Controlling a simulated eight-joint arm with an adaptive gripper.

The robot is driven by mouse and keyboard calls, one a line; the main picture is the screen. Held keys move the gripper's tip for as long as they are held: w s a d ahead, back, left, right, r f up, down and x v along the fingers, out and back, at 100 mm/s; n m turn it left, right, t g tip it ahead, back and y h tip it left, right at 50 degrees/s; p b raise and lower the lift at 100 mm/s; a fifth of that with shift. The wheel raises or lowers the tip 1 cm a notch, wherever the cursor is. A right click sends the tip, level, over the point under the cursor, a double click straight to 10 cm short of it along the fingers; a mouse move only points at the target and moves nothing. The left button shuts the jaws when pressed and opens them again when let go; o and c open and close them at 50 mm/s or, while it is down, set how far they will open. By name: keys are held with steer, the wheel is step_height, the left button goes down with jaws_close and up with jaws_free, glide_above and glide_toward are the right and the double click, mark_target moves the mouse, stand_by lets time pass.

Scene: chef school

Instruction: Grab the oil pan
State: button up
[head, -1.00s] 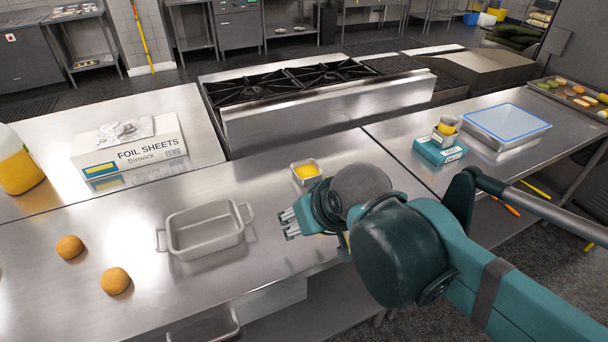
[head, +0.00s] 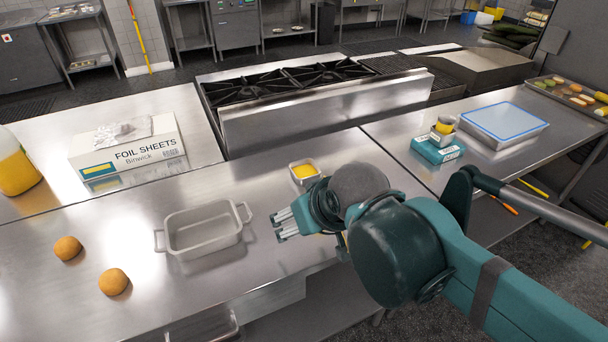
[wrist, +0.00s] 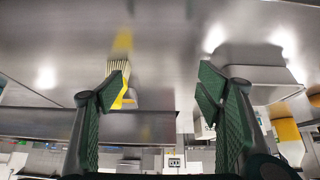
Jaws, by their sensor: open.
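The oil pan is probably the small metal pan with yellow contents (head: 304,171) on the near steel counter, just behind my gripper in the head view. My gripper (head: 281,227) is open and empty above the counter, with its fingers pointing left. In the wrist view my gripper's fingers (wrist: 165,88) stand wide apart with nothing held between them. My arm covers the counter to the right of the small pan.
A larger empty grey pan with two handles (head: 203,231) stands left of my gripper. Two round buns (head: 114,282) lie farther left. A foil sheets box (head: 127,152) and a stove (head: 325,105) are behind. A teal box (head: 437,149) sits at right.

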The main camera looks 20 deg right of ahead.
steer(key=w+p, duration=0.1)
step_height(320, 180, up, 3)
steer(key=m+g+h+p, duration=0.4)
steer(key=m+g+p, duration=0.2)
steer(key=m+p, duration=1)
glide_above(299, 175)
steer(key=s+a, duration=0.2)
steer(key=shift+w+d+r, duration=0.1)
steer(key=shift+w+d, duration=0.1)
steer(key=shift+d, duration=0.05)
steer(key=shift+w+d+f+m+g+p, duration=0.35)
steer(key=shift+w+f+m+g+p, duration=0.25)
steer(key=shift+w+f+m+p, duration=0.3)
steer(key=shift+r, duration=0.1)
steer(key=shift+x, duration=1.3)
